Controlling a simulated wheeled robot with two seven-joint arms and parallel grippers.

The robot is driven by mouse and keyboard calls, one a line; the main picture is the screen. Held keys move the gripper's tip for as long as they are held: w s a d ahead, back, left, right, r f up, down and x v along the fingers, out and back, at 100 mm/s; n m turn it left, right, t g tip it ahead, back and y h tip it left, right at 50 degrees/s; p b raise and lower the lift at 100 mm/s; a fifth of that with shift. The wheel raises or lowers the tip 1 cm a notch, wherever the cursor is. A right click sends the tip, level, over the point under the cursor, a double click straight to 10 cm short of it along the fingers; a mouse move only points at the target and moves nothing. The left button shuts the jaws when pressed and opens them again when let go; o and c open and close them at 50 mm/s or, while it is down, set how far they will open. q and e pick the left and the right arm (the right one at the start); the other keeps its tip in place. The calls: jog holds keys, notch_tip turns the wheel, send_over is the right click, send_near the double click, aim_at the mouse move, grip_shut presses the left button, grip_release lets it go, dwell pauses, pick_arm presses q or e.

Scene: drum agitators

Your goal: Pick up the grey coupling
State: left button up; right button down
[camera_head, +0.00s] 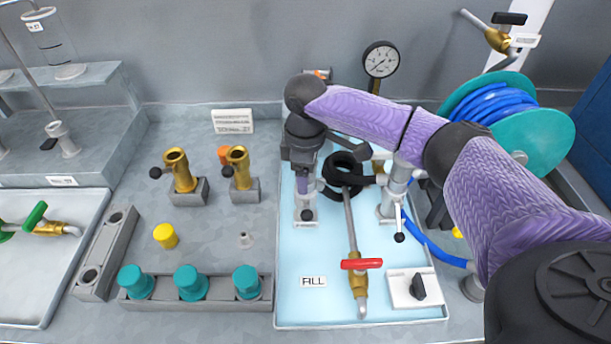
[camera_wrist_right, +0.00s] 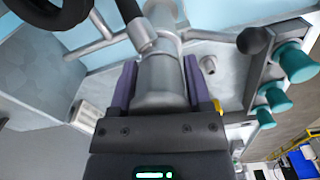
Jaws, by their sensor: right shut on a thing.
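The grey coupling (camera_wrist_right: 158,80) is a smooth metal cylinder with a side lever ending in a black knob. It sits between the two purple fingers of my right gripper (camera_wrist_right: 157,85), which is shut on it. In the head view, the gripper (camera_head: 305,170) points down at the left part of the light blue tray (camera_head: 262,290), and the coupling (camera_head: 305,205) shows below it. The gripper and wrist hide much of the coupling there; whether it touches the tray is unclear. A similar grey metal fitting (camera_head: 397,190) with a black knob stands to the right. My left gripper is out of view.
A black coiled hose (camera_head: 341,168) and a red-handled brass wand (camera_head: 357,275) lie close to the right. Two brass couplings (camera_head: 181,172) in grey blocks stand left. Teal caps (camera_head: 191,284) line a front rack. A blue hose reel (camera_head: 540,140) is at right.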

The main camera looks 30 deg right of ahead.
jog(key=shift+r, duration=0.1)
notch_tip(320, 180, up, 9)
jog(key=p, duration=0.3)
jog(key=shift+r, duration=0.4)
jog(key=shift+r, duration=0.1)
